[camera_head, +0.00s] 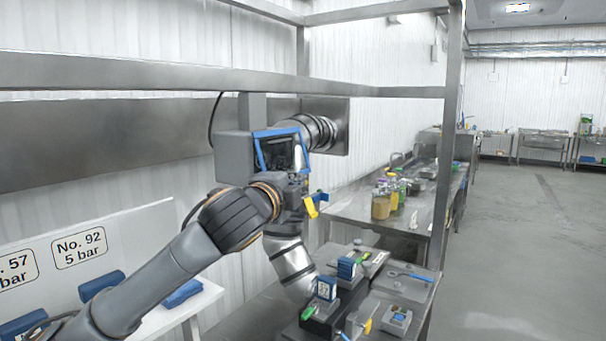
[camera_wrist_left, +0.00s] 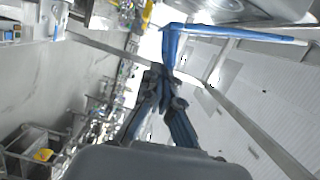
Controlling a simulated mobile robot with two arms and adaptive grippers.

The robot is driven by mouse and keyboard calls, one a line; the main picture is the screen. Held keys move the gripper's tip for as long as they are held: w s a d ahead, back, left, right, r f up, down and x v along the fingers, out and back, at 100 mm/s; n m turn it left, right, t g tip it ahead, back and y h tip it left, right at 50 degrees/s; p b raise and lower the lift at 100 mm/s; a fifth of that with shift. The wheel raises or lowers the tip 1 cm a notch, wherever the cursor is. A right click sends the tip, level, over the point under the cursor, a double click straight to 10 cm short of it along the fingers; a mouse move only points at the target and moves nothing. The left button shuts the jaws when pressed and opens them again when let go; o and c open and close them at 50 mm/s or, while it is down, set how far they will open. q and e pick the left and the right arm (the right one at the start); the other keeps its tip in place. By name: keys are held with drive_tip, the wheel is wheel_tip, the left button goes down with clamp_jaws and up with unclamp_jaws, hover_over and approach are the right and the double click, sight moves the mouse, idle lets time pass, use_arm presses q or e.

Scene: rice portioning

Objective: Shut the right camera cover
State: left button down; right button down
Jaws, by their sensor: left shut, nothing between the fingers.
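A grey box (camera_head: 234,157) hangs from the steel frame, with a blue-edged dark panel (camera_head: 283,150) on its front. The blue edging looks like a camera cover, but I cannot tell whether it is the right one or how far it is open. My left gripper (camera_head: 297,183) is just below this panel, partly hidden by its own wrist. In the left wrist view its dark fingers (camera_wrist_left: 160,82) are together and empty. A blue bar (camera_wrist_left: 235,34) lies just beyond the fingertips; contact is unclear. My right gripper is not in view.
Steel beams (camera_head: 380,91) frame the workspace. A yellow and blue part (camera_head: 316,204) sticks out right of my wrist. A silver tube (camera_head: 291,262) stands below, near blue and grey devices on a low bench. A bench with jars (camera_head: 381,205) is behind; the right floor is clear.

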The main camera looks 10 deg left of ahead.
use_arm(q)
drive_tip(key=shift+w+a+f+m+t, duration=0.25)
drive_tip(key=shift+a+f+m, duration=0.3)
drive_tip(key=shift+a+m, duration=0.3)
drive_tip(key=shift+w+a+f+m+t, duration=0.15)
drive_tip(key=shift+w+a+f+m, duration=0.15)
drive_tip(key=shift+a+f+m, duration=0.5)
drive_tip(key=shift+d+r+h, duration=0.1)
drive_tip(key=shift+r+h, duration=0.15)
drive_tip(key=shift+h, duration=0.05)
